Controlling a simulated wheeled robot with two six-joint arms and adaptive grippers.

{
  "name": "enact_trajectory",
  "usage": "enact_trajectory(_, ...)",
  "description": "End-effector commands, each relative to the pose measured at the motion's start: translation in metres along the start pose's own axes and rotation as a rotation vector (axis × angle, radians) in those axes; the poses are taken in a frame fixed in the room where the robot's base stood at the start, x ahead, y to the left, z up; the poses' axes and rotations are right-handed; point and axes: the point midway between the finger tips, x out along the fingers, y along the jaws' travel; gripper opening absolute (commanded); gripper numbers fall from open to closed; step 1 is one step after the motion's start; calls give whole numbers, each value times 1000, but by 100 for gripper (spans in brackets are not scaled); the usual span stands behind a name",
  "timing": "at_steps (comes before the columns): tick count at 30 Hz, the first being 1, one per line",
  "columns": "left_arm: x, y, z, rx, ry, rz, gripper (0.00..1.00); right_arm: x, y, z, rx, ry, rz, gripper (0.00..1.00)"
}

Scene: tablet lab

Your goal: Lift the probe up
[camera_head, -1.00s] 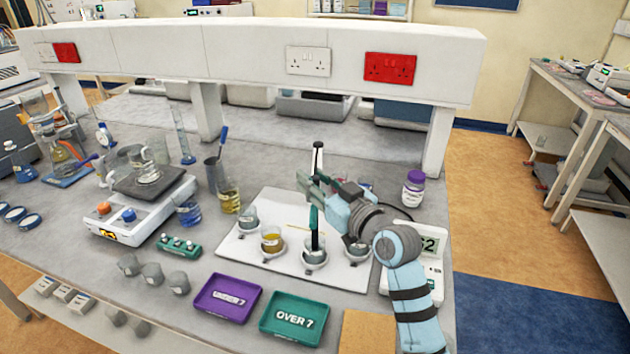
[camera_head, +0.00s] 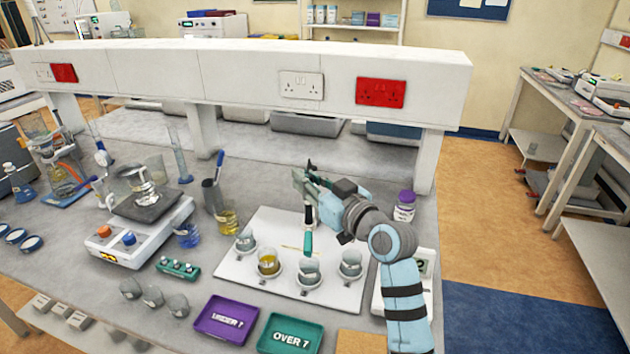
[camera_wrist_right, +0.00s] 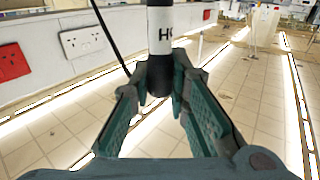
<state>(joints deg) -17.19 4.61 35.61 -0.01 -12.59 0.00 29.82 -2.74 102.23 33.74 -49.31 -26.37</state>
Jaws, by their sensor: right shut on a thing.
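The probe (camera_head: 308,218) is a slim dark stick with a pale band. My right gripper (camera_head: 305,186) is shut on it and holds it roughly upright over the white mat (camera_head: 235,268). In the right wrist view the probe's dark shaft with a white lettered label (camera_wrist_right: 160,45) stands between the two teal fingers (camera_wrist_right: 158,82). Its lower end shows above a small beaker (camera_head: 308,272) in the head view, apart from the rim as far as I can tell. My left gripper is not in view.
More beakers with liquid, one amber (camera_head: 268,264) and one clear (camera_head: 350,264), stand on the mat. A purple tray (camera_head: 204,334) and a green tray (camera_head: 268,344) lie in front. A purple-capped bottle (camera_head: 404,206) and the white meter (camera_head: 412,285) are close to my right arm.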

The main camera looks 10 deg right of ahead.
Motion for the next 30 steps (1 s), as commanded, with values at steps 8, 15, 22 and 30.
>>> enact_trajectory(8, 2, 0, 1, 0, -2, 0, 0, -1, 2, -8, -5, 25, 8, 19)
enact_trajectory(15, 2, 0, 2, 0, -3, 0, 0, -1, 2, -6, -4, 19, 7, 37)
enact_trajectory(22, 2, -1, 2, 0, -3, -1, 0, -6, 3, -4, -4, 16, 8, 37)
enact_trajectory(30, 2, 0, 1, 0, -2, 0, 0, -70, 2, -3, -9, 16, 8, 37)
